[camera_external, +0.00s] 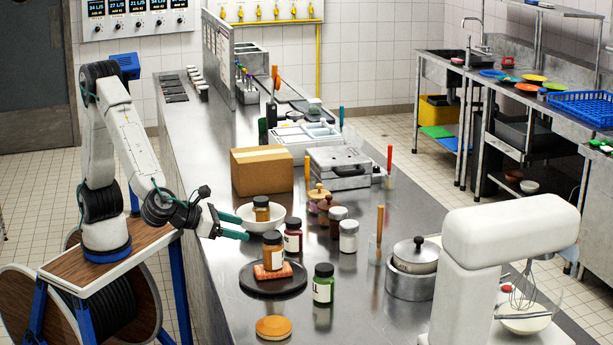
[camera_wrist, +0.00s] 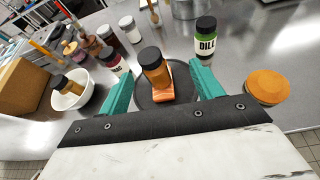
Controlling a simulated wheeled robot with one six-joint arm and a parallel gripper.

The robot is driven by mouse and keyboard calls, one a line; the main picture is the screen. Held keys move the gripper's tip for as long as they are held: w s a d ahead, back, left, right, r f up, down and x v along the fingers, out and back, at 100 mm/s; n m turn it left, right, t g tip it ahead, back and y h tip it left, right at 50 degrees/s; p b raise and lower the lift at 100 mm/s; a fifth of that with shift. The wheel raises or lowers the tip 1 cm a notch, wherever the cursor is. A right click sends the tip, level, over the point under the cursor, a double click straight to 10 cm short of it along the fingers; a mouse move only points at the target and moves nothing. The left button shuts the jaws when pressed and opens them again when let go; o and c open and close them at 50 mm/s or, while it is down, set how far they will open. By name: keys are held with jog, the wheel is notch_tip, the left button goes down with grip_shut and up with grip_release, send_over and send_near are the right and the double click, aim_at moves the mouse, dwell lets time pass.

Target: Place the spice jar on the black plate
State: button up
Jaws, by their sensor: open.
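The black plate (camera_external: 263,290) lies on the steel counter with an orange salmon piece (camera_external: 272,271) on it. A brown-orange spice jar with a black lid (camera_external: 273,252) stands upright on the salmon. A similar jar (camera_external: 262,210) sits in a white bowl (camera_external: 250,222) behind the plate. My gripper (camera_external: 238,226) is open and empty, above and left of the plate. In the wrist view the jar (camera_wrist: 156,73), salmon (camera_wrist: 161,97) and plate (camera_wrist: 143,100) show beyond and between my green fingers (camera_wrist: 164,82). The fingers do not touch the jar.
A green DILL jar (camera_external: 323,285) and an orange round lid or board (camera_external: 273,327) stand near the plate. A red-labelled jar (camera_external: 293,236), other jars and a steel pot (camera_external: 412,283) are close by. A cardboard box (camera_external: 262,172) stands behind the bowl.

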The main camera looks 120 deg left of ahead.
jog(key=d+r+m+t+h, duration=0.4)
jog(key=r+m+h, duration=0.4)
jog(key=m, duration=0.6)
jog(key=s+d+r+m+g+h, duration=0.15)
jog(key=s+m+h, duration=0.25)
jog(key=s+m, duration=0.5)
jog(key=s+a+f+m+g, duration=0.2)
jog(key=s+a+m+g, duration=0.1)
jog(key=s+m, duration=0.4)
jog(key=s+a+f+m+g+y, duration=0.1)
jog(key=s+a+f+m+g, duration=0.2)
jog(key=s+m, duration=0.4)
jog(key=s+a+f+m+g+y, duration=0.1)
jog(key=s+a+f+m+g, duration=0.2)
jog(key=s+m, duration=0.4)
jog(key=s+a+g, duration=0.1)
jog(key=s, duration=0.7)
jog(key=shift+s+a+f+m+g, duration=0.15)
jog(key=shift+s+f+m+g, duration=0.05)
jog(key=shift+m+g, duration=0.15)
